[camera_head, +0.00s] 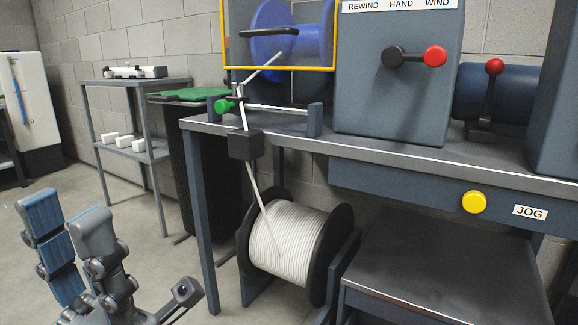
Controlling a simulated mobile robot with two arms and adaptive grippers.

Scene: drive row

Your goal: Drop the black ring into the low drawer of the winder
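My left gripper (66,212) is at the lower left, pointing up over the floor. Its two fingers with blue pads stand apart, and I see nothing between them. My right gripper is out of view. I cannot make out a loose black ring. The winder (399,95) stands at the centre and right, with a REWIND/HAND/WIND panel and a bench top. Under its bench at the lower right is a dark grey box-like unit (455,262), cut off by the frame edge. I cannot tell whether it is the low drawer. My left gripper is well to its left.
A white cable reel (290,240) with black flanges stands under the bench. A black bin with a green lid (195,94) and a grey shelf (140,150) with white blocks stand left of the bench. A yellow JOG button (474,202) is on the bench front. Floor at left is clear.

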